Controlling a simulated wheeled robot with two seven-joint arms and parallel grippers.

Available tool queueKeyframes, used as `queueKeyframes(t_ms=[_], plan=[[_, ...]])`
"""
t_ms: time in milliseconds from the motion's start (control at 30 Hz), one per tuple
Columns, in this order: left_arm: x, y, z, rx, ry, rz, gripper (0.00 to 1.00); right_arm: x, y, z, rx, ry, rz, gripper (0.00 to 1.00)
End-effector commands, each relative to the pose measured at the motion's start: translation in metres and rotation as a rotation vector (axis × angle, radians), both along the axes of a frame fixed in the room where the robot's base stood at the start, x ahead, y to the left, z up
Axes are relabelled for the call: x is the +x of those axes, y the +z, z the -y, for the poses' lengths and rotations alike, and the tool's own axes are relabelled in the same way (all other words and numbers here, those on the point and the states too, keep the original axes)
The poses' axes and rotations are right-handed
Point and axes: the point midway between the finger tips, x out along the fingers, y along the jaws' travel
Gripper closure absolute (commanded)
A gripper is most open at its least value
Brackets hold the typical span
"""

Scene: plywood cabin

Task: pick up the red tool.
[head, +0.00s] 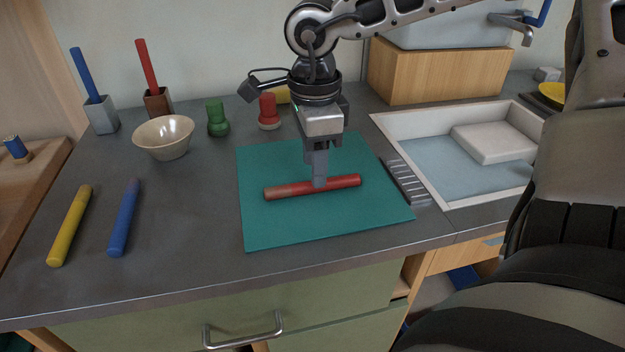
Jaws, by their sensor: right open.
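A red tool (341,182), a long round stick with a duller brownish left end, lies across the teal mat (280,224) on the grey counter. My right gripper (319,183) points straight down over the middle of the tool. Its fingers hide a short piece of the tool, and it is open around or just over it; I cannot tell how deep the fingers reach. A second red stick (146,64) stands upright in a brown holder at the back left. My left gripper is not in view.
A yellow stick (70,226) and a blue stick (124,217) lie at the left. A cream bowl (164,138), green piece (217,118) and red piece (268,111) stand behind the mat. A grey ridged strip (408,183) and a sink (440,177) are right of it.

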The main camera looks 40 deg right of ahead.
Motion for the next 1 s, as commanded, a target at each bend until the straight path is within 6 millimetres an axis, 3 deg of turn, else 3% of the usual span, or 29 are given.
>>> queueKeyframes(t_ms=[200, 467, 500, 633, 667, 1000], plan=[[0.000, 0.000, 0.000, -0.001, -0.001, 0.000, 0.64, 0.000, -0.030, -0.003, 0.000, -0.001, -0.002, 0.57], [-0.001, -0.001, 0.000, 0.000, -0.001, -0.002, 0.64, 0.001, -0.034, -0.003, 0.001, -0.001, 0.000, 0.57], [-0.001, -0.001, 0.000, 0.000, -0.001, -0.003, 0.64, 0.001, -0.034, -0.003, 0.001, -0.001, 0.000, 0.60], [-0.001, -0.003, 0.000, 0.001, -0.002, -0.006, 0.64, 0.001, -0.034, -0.003, 0.001, -0.001, 0.000, 0.96], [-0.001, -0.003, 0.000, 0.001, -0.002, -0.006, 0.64, 0.001, -0.034, -0.003, 0.001, -0.001, 0.000, 1.00], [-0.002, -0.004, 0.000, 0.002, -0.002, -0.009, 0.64, 0.001, -0.032, -0.003, 0.001, 0.000, 0.000, 1.00]])
